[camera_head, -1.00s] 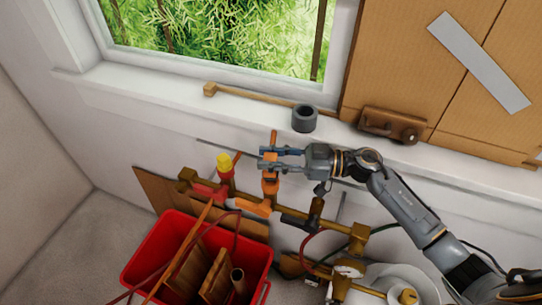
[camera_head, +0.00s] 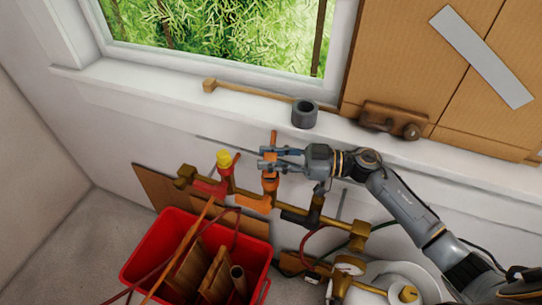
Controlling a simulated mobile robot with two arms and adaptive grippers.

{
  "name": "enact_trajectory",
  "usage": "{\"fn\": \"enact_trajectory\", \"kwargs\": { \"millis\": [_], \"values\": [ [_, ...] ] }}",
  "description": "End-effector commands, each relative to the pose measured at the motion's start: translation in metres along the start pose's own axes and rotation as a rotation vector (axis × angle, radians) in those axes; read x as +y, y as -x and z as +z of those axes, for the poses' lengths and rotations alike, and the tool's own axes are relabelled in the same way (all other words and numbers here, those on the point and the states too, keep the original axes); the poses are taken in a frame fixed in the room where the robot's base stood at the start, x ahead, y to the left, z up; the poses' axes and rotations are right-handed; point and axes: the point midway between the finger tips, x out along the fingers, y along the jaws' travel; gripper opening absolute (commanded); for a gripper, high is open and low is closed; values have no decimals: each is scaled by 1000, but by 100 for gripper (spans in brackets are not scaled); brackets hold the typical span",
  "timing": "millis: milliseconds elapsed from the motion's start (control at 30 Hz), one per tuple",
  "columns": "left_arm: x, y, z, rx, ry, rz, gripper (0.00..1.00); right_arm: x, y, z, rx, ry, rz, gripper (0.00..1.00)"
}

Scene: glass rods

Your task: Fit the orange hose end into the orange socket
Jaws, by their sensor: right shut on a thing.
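My right gripper (camera_head: 268,158) reaches in from the right and is shut on the slim orange hose end (camera_head: 273,138), which stands about upright between its fingers. Its upper part sticks up above the fingers. Directly below the fingers is the orange socket (camera_head: 269,184) on the brass pipe, above an orange lever (camera_head: 253,204). The hose end and the socket look lined up. The fingers hide where they meet, so I cannot tell how far the hose end is in. My left gripper is not in view.
On the pipe, a red valve (camera_head: 224,182) with a yellow top stands left of the socket and a dark-handled valve (camera_head: 314,208) right. A red crate (camera_head: 142,252) with wood pieces stands below. A grey ring (camera_head: 304,114) sits on the sill above.

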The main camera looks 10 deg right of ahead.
Motion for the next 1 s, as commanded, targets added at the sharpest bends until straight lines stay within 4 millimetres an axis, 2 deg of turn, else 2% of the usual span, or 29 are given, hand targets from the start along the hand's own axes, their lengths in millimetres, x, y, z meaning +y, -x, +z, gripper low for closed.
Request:
{"fn": "enact_trajectory", "kwargs": {
  "millis": [33, 67, 100, 467, 1000],
  "values": [
    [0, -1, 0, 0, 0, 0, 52, 0, 0, 1, 1, 0, 0, 0],
    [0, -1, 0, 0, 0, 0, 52, 0, 0, 1, 1, 0, 0, 33],
    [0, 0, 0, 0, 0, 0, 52, 0, 0, 0, 1, 0, 0, 38],
    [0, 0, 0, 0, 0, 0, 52, 0, 3, 1, -1, -1, 0, 38],
    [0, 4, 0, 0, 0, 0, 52, 1, 48, 1, -4, -1, 3, 38]
  ]
}}
